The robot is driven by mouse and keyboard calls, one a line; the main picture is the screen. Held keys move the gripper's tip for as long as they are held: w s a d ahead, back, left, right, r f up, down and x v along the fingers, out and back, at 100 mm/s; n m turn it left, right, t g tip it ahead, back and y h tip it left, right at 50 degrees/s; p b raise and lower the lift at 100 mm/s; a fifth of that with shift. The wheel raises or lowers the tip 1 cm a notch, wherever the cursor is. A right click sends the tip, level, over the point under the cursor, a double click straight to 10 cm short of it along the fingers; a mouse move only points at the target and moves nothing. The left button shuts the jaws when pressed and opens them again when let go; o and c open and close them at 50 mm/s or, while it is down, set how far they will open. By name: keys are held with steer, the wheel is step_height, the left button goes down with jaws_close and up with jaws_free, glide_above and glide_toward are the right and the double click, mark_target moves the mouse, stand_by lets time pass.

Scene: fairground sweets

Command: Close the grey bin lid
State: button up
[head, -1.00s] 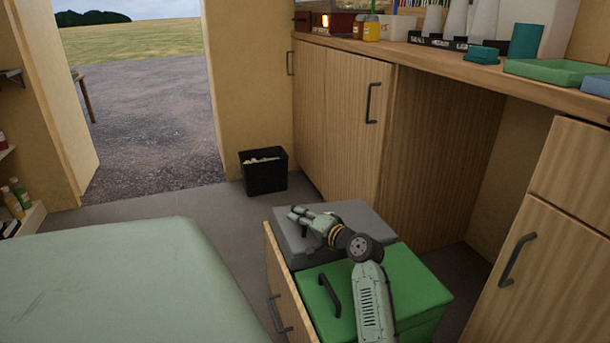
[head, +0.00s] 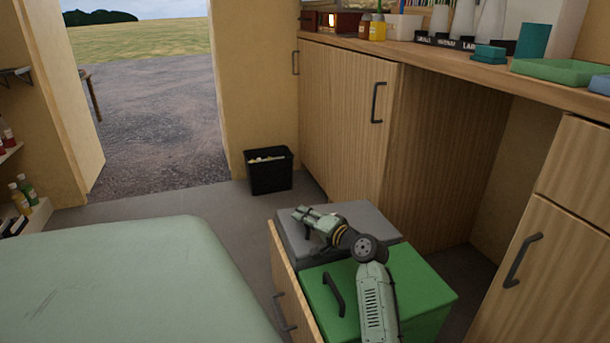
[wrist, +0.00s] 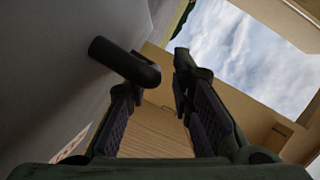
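The grey bin lid (head: 368,214) lies flat and looks shut in the head view, behind the green bin lid (head: 415,283). My gripper (head: 302,213) is over the left part of the grey lid, lying almost level. In the wrist view my gripper (wrist: 158,82) has its two fingers apart with nothing gripped between them. The grey lid (wrist: 50,65) fills the left side there, and its dark handle (wrist: 124,62) stands out beside the left finger, overlapping its tip. I cannot tell whether they touch. My wrist hides part of the lid in the head view.
Both bins sit in a pulled-out wooden drawer (head: 288,290) with a dark front handle. A pale green surface (head: 130,285) is to its left. A black waste basket (head: 268,171) stands behind on the floor. Wooden cupboards (head: 340,115) line the right. Grey floor is free around the basket.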

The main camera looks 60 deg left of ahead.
steer(key=v, duration=0.7)
steer(key=shift+d, duration=0.15)
stand_by(0.3)
